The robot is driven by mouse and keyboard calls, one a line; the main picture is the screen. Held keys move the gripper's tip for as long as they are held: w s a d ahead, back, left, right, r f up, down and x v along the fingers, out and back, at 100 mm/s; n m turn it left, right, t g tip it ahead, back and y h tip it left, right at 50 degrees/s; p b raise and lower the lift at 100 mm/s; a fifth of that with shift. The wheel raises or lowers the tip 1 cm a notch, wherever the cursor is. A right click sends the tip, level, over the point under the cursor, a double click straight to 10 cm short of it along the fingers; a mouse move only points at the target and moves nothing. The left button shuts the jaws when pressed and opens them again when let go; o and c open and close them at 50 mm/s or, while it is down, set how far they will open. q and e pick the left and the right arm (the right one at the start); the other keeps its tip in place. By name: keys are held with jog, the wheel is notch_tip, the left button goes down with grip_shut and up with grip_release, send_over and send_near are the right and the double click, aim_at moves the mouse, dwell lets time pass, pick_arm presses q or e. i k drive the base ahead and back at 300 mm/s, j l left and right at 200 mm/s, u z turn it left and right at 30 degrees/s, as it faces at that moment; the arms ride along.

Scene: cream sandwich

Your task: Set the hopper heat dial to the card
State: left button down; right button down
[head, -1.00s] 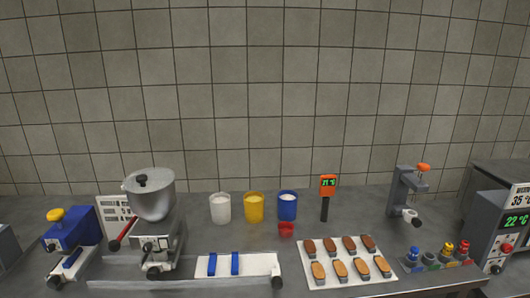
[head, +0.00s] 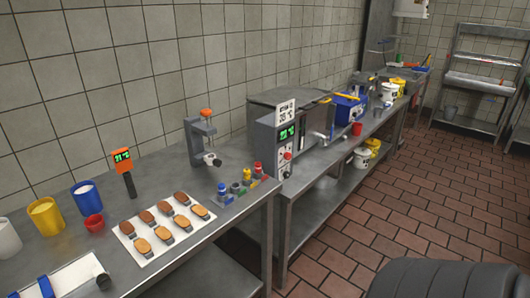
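A red control (head: 288,156) and another small knob (head: 287,171) sit below the display. Their settings are too small to read. I cannot tell for sure which one is the heat dial. Neither of my grippers is in view.
The near table holds a tray of oval biscuits (head: 127,229), colored cups, an orange thermometer (head: 122,155), a clamp stand (head: 194,140) and several colored bottles. A longer counter continues right with a blue bin (head: 349,109).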

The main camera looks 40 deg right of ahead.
aim_at(287, 156)
jog(key=z, duration=1.6)
